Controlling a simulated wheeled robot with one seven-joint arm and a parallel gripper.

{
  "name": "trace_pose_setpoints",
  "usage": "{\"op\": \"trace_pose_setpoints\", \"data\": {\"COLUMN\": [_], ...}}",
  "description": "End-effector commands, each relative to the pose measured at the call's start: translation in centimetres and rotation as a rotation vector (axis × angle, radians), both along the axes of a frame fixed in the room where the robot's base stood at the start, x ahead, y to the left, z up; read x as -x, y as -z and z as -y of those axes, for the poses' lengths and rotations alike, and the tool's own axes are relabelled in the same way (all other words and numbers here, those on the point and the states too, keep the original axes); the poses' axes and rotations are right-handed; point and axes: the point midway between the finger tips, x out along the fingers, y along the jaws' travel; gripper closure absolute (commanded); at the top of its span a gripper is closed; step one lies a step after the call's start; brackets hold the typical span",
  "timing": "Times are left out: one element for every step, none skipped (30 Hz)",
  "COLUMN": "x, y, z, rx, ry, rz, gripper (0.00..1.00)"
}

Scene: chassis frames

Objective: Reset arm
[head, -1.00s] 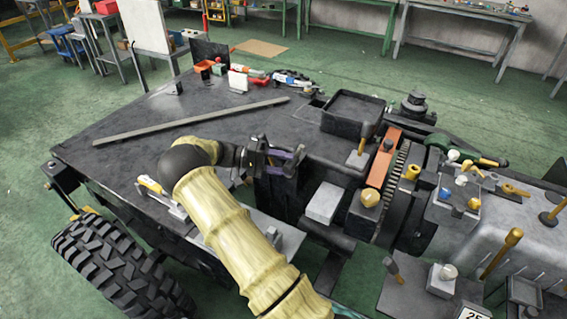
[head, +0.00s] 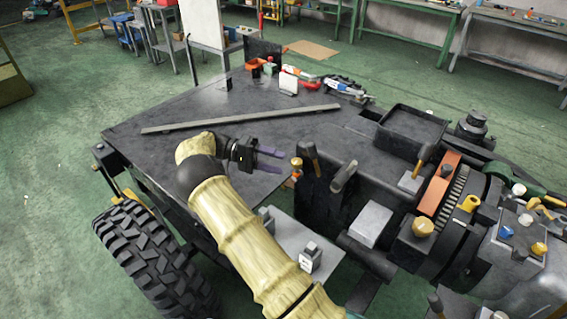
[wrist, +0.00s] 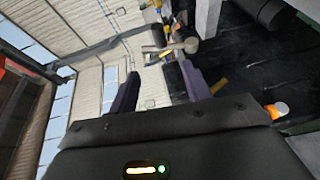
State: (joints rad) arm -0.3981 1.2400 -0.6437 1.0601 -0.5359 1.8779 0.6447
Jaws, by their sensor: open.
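My gripper (head: 272,160) is open and empty, with its two purple fingers apart and pointing right in the head view. It is held over the dark chassis table (head: 155,155), close to the left of the upright black block with tools. In the wrist view both fingers of my gripper (wrist: 160,88) show, with nothing between them in their grip. A hammer-like tool shows beyond the fingertips there. My arm, in a pale yellow sleeve, reaches up from the bottom of the head view, bent at the elbow.
A hammer (head: 312,160) and a yellow-topped tool (head: 296,168) stand at the black block, just right of my fingertips. A long grey bar (head: 240,119) lies on the table. A black tray (head: 410,135) and a white block (head: 370,224) are further right. A big tyre (head: 150,262) is at lower left.

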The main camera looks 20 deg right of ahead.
Motion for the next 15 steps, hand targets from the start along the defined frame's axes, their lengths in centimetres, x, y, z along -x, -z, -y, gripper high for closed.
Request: {"op": "trace_pose_setpoints", "data": {"x": [-0.09,-0.11,-0.14,-0.15,-0.15,-0.16,-0.15,-0.16,-0.17,-0.17,-0.17,-0.17,-0.18,-0.19,-0.18], "y": [-0.01,-0.03,-0.05,-0.06,-0.07,-0.06,-0.06,-0.06,-0.06,-0.06,-0.05,-0.05,-0.06,-0.06,-0.05], "z": [-0.25,-0.37,-0.51,-0.58,-0.63,-0.68,-0.7,-0.72,-0.76,-0.8,-0.82,-0.85,-0.89,-0.91,-0.94], "rx": [0.0,0.0,0.0,0.0,0.0,0.0,0.0,0.0,0.0,0.0,0.0,0.0,0.0,0.0,0.0], "ry": [-0.001,-0.001,-0.001,-0.001,-0.002,-0.003,-0.003,-0.004,-0.005,-0.005,-0.006,-0.007,-0.007,-0.008,-0.008], "rz": [0.0,0.0,0.0,0.0,0.0,0.0,-0.001,-0.001,-0.001,-0.001,0.0,0.0,0.0,0.0,0.0], "gripper": [0.51,0.51,0.51,0.51,0.51,0.51,0.51,0.51,0.51,0.51,0.51,0.51,0.51,0.51,0.51]}}
